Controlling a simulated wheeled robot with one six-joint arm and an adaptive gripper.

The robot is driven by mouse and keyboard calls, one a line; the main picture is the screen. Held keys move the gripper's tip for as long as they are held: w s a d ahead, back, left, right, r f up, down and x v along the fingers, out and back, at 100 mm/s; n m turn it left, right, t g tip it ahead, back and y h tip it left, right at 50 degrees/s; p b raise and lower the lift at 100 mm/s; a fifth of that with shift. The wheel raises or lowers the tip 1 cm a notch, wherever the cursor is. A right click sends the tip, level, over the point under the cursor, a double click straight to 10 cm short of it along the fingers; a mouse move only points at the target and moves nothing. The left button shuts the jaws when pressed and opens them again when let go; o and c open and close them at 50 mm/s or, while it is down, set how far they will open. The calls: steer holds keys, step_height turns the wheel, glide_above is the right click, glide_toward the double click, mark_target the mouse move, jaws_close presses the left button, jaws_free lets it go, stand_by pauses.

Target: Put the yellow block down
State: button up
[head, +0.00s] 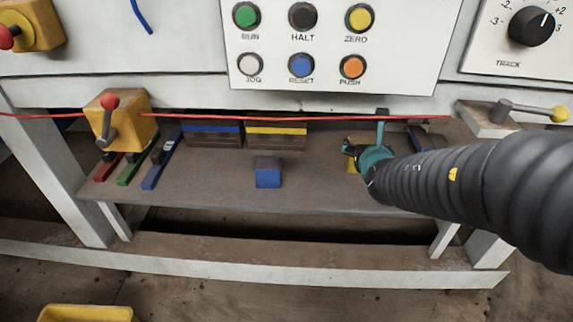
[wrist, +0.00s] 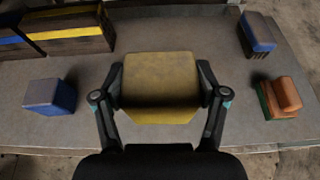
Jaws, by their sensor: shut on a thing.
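The yellow block (wrist: 158,85) is between the two fingers of my gripper (wrist: 161,92) in the wrist view, and the fingers are shut on its sides. In the head view the yellow block (head: 350,160) shows only in part, behind my teal gripper (head: 362,152) and my dark arm. It is over the right part of the grey shelf (head: 215,185). I cannot tell whether it touches the shelf or hangs just above it.
A blue block (head: 268,172) stands on the shelf left of my gripper. Two dark boxes, one blue-striped (head: 212,133), one yellow-striped (head: 276,134), stand behind. In the wrist view, a blue brush-like thing (wrist: 258,35) and an orange-and-green block (wrist: 280,97) lie right. A red cord (head: 300,117) crosses above.

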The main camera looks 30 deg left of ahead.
steer(key=shift+s+a+f+p, duration=0.2)
steer(key=shift+s+a+f, duration=0.1)
steer(key=shift+a+f, duration=1.55)
steer(key=shift+s+a+f+p, duration=0.25)
steer(key=shift+s+a+f, duration=0.05)
steer(key=shift+a+f, duration=1.6)
steer(key=shift+s+a+f+p, duration=0.2)
steer(key=shift+s+a+f, duration=0.1)
steer(key=shift+a+f, duration=1.55)
steer(key=shift+a, duration=0.15)
steer(key=o, duration=1.3)
steer(key=shift+r, duration=0.2)
steer(key=shift+s+r, duration=0.1)
steer(key=shift+s, duration=0.05)
steer(key=v, duration=1.1)
steer(key=shift+s+d+r, duration=0.1)
steer(key=shift+s+d, duration=0.1)
steer(key=shift+s, duration=0.1)
